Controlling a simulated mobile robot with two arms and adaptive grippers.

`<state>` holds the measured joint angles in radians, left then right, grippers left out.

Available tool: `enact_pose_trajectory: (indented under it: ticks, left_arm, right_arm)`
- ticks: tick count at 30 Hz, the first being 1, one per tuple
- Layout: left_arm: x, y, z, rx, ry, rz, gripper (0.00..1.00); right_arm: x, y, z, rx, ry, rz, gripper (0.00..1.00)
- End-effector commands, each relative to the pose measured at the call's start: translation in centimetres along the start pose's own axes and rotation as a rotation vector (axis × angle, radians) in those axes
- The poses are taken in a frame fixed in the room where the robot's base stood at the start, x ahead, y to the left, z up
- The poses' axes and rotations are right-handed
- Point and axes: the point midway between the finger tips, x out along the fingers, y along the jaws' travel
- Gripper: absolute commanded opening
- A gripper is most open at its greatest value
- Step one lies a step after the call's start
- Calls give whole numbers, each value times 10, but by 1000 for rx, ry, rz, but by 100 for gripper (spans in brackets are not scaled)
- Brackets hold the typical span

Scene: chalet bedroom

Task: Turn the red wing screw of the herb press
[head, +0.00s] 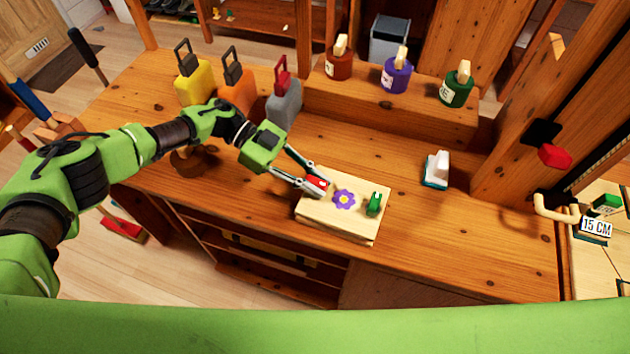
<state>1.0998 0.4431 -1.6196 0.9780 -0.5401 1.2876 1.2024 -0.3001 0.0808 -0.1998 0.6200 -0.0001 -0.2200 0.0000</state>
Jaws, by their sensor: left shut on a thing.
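The herb press (333,219) is a pale wooden block of stacked boards lying on the wooden bench. A purple flower with a yellow middle (344,199) marks its top. The red wing screw (318,184) sits at the left of the press top, and a green wing screw (374,204) stands at the right. My left gripper (313,187) reaches in from the left and is shut on the red wing screw, with its fingers on either side of it. The fingers hide part of the screw. My right gripper is not in view.
Yellow, orange and grey padlock-like blocks (285,103) stand behind my left arm. Red, purple and green jars (457,88) stand on a raised shelf (400,110). A white-and-teal object (436,169) sits right of the press. The bench front right (470,240) is clear.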

Motion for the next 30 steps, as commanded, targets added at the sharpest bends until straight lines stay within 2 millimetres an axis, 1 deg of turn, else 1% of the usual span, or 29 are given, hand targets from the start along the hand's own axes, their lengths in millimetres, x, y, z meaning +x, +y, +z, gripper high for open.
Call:
enact_pose_trajectory:
  ticks: [1, 2, 3, 4, 14, 17, 20, 27, 30]
  left_arm:
    - [3, 2, 0, 0, 2, 6, 0]
    - [3, 2, 0, 0, 2, 6, 18]
    - [3, 2, 0, 0, 2, 6, 28]
    - [3, 2, 0, 0, 2, 6, 32]
    - [0, 0, 0, 0, 1, 1, 32]
    - [-6, 0, 0, 0, 0, 0, 32]
    - [-21, -1, 0, 0, -1, -2, 32]
    - [-73, -1, 0, 0, -1, -2, 32]
    - [-92, 0, 0, -1, 0, 1, 32]
  right_arm:
    - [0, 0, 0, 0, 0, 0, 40]
    - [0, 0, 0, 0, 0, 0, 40]
    - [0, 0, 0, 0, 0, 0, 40]
    - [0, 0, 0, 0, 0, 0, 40]
    - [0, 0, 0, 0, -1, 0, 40]
    - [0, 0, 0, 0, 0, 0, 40]
    - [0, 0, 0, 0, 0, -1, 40]
    - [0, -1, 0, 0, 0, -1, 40]
    - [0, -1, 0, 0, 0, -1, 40]
